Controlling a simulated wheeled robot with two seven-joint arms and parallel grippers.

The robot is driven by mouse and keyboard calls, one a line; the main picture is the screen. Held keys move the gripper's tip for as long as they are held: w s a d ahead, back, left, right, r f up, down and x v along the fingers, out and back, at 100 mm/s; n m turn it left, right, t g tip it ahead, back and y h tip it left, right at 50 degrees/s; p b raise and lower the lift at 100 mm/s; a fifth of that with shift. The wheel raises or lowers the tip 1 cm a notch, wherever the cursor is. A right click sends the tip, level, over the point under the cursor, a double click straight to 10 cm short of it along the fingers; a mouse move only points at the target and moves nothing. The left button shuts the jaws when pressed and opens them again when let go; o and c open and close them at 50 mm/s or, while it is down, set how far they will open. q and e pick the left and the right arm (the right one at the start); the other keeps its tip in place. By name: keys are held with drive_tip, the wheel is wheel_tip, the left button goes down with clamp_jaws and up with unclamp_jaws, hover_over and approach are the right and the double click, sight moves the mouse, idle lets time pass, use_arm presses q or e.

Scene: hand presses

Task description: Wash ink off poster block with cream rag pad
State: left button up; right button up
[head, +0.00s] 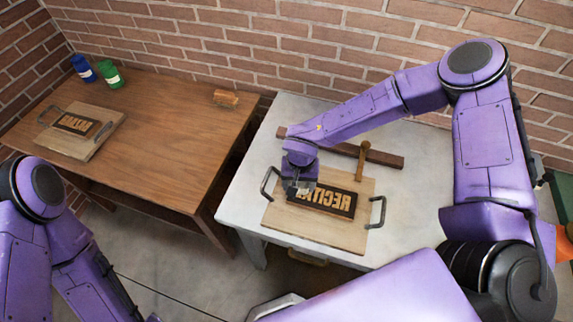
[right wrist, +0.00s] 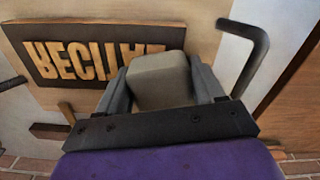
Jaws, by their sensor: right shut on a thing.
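The poster block (head: 344,211) is a dark plate with raised tan mirrored letters, on a wooden board (head: 290,228) with two dark metal handles. It also shows in the right wrist view (right wrist: 45,75). My right gripper (head: 298,190) is over the block's left end in the head view. It is shut on the cream rag pad (right wrist: 160,80), which covers the last letters in the right wrist view. I cannot tell whether the pad touches the block. My left arm shows at the lower left, but its gripper is out of view.
The board lies on a pale table (head: 250,195). A dark wooden bar (head: 385,158) and a wooden-handled tool (head: 362,160) lie behind it. A brown table (head: 175,120) holds another lettered block (head: 77,124), a blue jar (head: 83,68), a green jar (head: 110,75) and a wooden brush-like piece (head: 225,98).

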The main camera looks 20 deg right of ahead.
drive_tip(key=shift+w+a, duration=0.45)
drive_tip(key=shift+a, duration=0.15)
drive_tip(key=shift+w+r, duration=0.2)
drive_tip(key=shift+r, duration=0.9)
drive_tip(key=shift+s+r, duration=0.2)
drive_tip(key=shift+r, duration=1)
wheel_tip(320, 180, up, 2)
drive_tip(key=shift+w+a+r, duration=0.1)
drive_tip(key=shift+w+a, duration=0.05)
drive_tip(key=shift+r, duration=0.7)
